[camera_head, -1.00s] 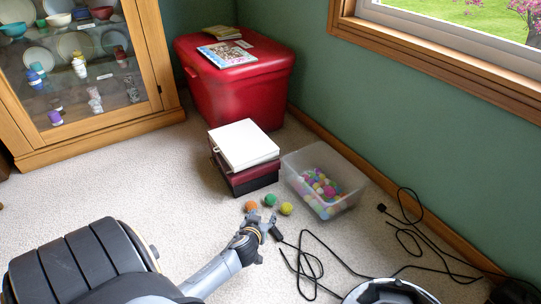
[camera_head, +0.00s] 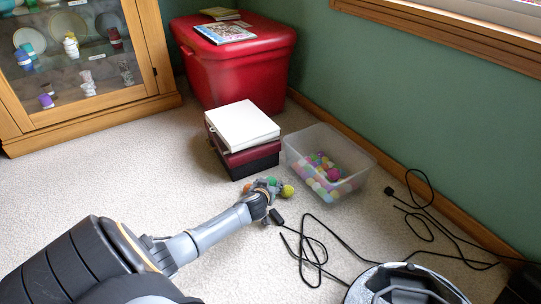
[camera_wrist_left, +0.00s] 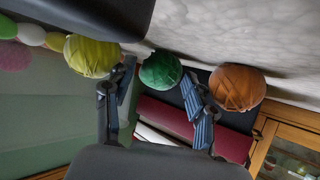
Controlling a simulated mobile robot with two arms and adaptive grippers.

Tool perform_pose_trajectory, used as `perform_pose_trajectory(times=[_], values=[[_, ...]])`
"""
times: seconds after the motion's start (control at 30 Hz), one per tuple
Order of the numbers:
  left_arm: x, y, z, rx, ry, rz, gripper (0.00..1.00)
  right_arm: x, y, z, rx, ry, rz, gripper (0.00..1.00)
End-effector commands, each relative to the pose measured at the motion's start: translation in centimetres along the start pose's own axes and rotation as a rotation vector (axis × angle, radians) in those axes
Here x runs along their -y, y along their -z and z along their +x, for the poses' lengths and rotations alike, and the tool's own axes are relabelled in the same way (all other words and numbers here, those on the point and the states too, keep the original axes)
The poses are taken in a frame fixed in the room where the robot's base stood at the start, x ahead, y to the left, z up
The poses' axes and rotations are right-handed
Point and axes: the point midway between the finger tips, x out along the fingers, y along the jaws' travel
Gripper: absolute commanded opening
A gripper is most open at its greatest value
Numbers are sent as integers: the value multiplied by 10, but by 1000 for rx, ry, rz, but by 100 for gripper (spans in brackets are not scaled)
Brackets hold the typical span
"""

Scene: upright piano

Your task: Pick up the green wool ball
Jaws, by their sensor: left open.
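The green wool ball (camera_wrist_left: 160,70) lies on the carpet between an orange ball (camera_wrist_left: 238,87) and a yellow-green ball (camera_wrist_left: 92,55). In the head view the green ball (camera_head: 271,181) is partly covered by my left gripper (camera_head: 267,188). The yellow-green ball (camera_head: 287,191) shows just right of the gripper, and the orange ball just left of it. In the wrist view my left gripper (camera_wrist_left: 157,78) is open, with one finger on each side of the green ball. I cannot tell whether either finger touches it. My right gripper is not in view.
A clear plastic bin (camera_head: 359,162) of small coloured balls stands to the right. A dark red box (camera_head: 246,160) with a white box (camera_head: 241,125) on top stands just behind the balls. Black cables (camera_head: 314,250) lie on the carpet at right. Carpet on the left is clear.

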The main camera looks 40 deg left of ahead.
Motion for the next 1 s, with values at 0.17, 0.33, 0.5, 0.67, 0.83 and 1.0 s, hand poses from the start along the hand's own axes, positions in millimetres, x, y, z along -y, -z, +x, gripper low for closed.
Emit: perform_pose_trajectory(times=[0.17, 0.33, 0.5, 0.67, 0.83, 1.0], values=[[0, 0, 7, 0, 1, 0, 56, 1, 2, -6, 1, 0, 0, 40], [0, 1, 6, 0, 0, 0, 56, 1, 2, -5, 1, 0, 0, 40], [0, 1, 6, 0, 0, 0, 27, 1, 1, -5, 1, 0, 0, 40], [0, 1, 6, 0, 0, 0, 26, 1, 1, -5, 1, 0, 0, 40], [0, 1, 6, 0, 0, 0, 26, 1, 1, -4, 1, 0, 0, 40], [0, 6, 3, 0, 0, 0, 26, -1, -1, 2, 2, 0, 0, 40]])
